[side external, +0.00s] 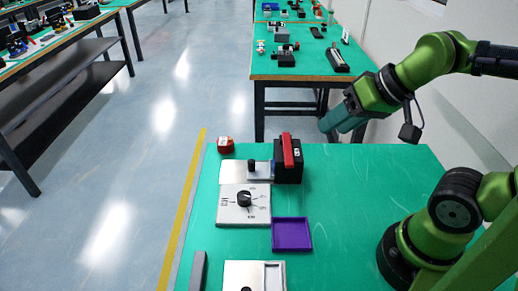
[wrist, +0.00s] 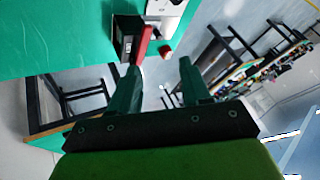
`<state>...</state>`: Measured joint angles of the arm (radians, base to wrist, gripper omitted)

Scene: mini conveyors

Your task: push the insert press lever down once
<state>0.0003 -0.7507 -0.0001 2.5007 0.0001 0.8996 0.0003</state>
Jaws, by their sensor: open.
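The insert press is a black block (side external: 288,175) with a red lever (side external: 288,150) on top, near the back edge of the green table. The lever appears raised above the block, at an angle. In the wrist view the press body (wrist: 126,36) and its red lever (wrist: 145,42) show at the top, beyond the fingertips. My gripper (side external: 335,122) is up and to the right of the press, apart from it. In the wrist view my gripper (wrist: 159,68) has its two green fingers spread, with nothing between them.
A plate with a black knob (side external: 245,198) and a purple tray (side external: 292,234) lie in front of the press. A small red object (side external: 226,145) sits at the back left. The table's right part is clear. Another green table (side external: 295,65) stands behind.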

